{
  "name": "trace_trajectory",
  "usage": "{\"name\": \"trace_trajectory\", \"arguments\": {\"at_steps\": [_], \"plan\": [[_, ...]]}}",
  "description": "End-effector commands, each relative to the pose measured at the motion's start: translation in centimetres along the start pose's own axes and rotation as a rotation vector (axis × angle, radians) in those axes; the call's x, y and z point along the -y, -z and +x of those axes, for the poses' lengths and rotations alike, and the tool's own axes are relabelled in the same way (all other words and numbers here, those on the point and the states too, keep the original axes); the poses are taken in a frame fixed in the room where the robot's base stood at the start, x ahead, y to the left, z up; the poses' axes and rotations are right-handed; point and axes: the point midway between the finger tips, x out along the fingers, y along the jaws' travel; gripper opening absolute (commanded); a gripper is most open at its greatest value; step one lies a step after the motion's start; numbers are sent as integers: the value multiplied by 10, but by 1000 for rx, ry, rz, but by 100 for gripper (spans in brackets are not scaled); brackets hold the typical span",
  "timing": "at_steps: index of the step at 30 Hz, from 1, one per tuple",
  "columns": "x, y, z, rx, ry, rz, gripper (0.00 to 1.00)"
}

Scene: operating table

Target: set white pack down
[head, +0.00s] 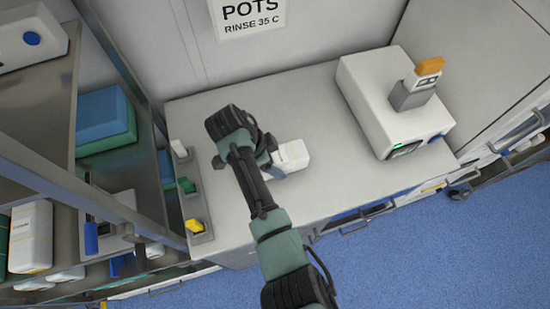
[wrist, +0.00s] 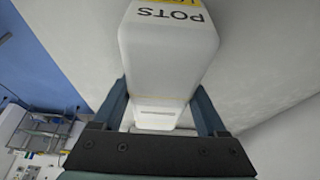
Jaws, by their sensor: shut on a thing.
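The white pack (head: 290,157) is in the head view over the middle left of the grey counter (head: 305,98). My arm and gripper partly hide it. In the wrist view the white pack (wrist: 165,55) lies between the two fingers of my gripper (wrist: 161,105), with a yellow label edge and the word POTS on it. My gripper is shut on the pack. I cannot tell whether the pack touches the counter.
A white machine (head: 375,105) with an orange-topped grey part stands on the counter's right. A loaded shelf rack (head: 100,62) stands left. The counter between pack and machine is clear.

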Motion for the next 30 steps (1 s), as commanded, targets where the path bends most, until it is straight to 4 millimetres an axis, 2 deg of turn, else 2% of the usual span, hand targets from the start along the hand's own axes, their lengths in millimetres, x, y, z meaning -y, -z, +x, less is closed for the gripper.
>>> {"name": "trace_trajectory", "arguments": {"at_steps": [13,14,15,18,26,30], "plan": [[1,-3,8,0,2,1,2],[0,-3,8,0,1,1,78],[0,-3,7,0,1,1,86],[0,-2,7,0,1,1,100],[0,-1,5,0,1,1,100],[1,-2,-6,1,5,0,100]]}}
